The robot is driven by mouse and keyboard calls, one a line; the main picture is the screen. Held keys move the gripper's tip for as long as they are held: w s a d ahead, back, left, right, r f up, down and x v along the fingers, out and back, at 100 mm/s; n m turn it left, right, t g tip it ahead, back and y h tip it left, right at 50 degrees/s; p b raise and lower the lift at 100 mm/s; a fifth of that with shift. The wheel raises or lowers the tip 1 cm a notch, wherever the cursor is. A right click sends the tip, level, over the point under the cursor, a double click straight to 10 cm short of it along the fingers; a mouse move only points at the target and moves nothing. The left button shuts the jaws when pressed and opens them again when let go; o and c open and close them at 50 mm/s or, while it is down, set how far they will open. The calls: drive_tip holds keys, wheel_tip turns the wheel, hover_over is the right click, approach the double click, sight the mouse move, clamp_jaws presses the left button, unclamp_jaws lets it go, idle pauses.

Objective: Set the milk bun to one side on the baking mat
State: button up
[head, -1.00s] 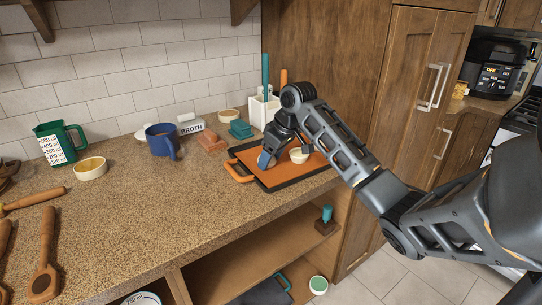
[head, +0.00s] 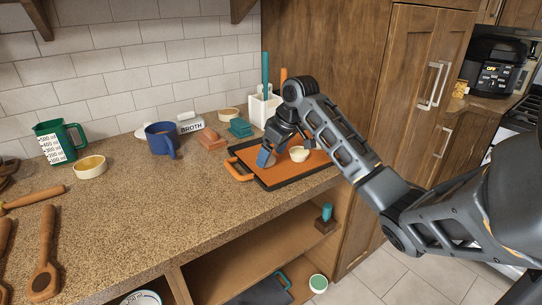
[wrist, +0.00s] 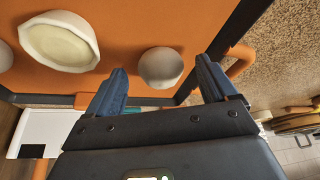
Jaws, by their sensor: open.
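The milk bun appears to be the smooth, pale round piece (wrist: 160,67) in the wrist view, resting on the orange baking mat (wrist: 130,22). The mat also shows in the head view (head: 317,159), in a dark tray. My gripper (wrist: 161,68) is open, its two blue fingers on either side of the bun with a small visible gap at each. In the head view my gripper (head: 276,158) is low over the left part of the mat and mostly hides the bun.
A small pale bowl (head: 299,154) stands on the mat close to my gripper; it also shows in the wrist view (wrist: 58,42). Another pale thing (wrist: 5,56) is cut off at the left edge. A white utensil holder (head: 264,109) stands behind the tray.

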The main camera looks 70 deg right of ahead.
drive_tip(key=d+v, duration=0.1)
drive_tip(key=v, duration=1)
drive_tip(key=shift+a, duration=0.5)
drive_tip(key=shift+s+f, duration=0.1)
